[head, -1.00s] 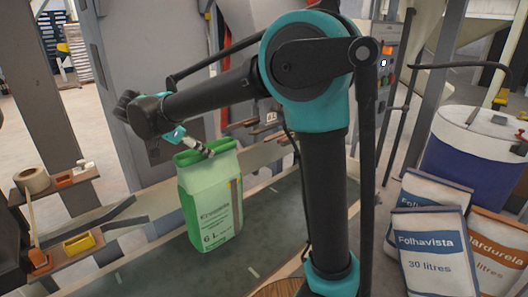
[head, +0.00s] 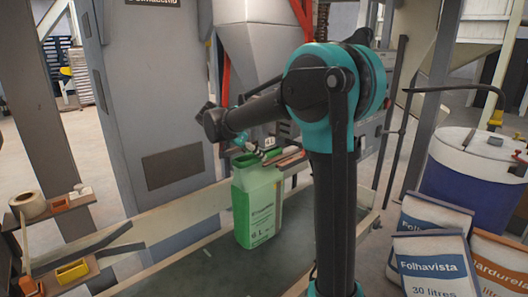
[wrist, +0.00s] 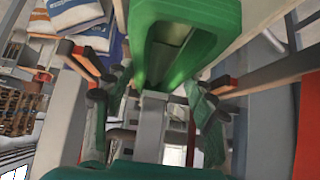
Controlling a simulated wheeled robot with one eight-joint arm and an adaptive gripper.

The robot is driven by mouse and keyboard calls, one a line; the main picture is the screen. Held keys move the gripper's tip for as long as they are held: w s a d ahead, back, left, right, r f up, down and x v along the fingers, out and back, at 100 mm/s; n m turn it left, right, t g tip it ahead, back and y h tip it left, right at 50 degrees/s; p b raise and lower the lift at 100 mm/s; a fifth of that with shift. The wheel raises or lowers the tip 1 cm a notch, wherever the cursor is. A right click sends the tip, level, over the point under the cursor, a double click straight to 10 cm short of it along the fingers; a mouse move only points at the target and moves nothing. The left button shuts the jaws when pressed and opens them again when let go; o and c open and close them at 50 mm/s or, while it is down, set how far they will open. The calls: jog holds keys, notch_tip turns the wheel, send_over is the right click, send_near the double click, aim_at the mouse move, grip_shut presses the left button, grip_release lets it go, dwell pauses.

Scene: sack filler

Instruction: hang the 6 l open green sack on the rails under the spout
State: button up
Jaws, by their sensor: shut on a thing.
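The open green sack (head: 257,210), marked 6 L, hangs upright below my gripper (head: 250,147) in the head view. My gripper is shut on its upper rim. In the wrist view the sack's open mouth (wrist: 185,40) shows at the top centre, just beyond my gripper's fingers (wrist: 155,100). The rails (head: 290,158) are beside the sack's top, to its right in the head view. In the wrist view an orange-tipped rail (wrist: 222,86) shows to the right of the mouth. Whether the sack touches a rail cannot be told. The spout is hidden behind my arm.
A grey hopper (head: 255,45) stands above. A grey cabinet (head: 160,110) is behind at left. A low pale wall (head: 180,240) edges the dark floor strip under the sack. A shelf with tape and bins (head: 55,200) is at left; filled sacks (head: 432,265) lean at right.

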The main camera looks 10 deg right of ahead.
aim_at(261, 148)
jog(key=w+d, duration=0.2)
jog(key=d, duration=0.1)
jog(key=w+d, duration=0.1)
jog(key=shift+d, duration=0.25)
jog(key=shift+s+a+f, duration=0.1)
jog(key=shift+a+f, duration=0.05)
jog(key=shift+f, duration=0.15)
jog(key=o, duration=1.4)
jog(key=shift+c, duration=0.2)
jog(key=v, duration=1.2)
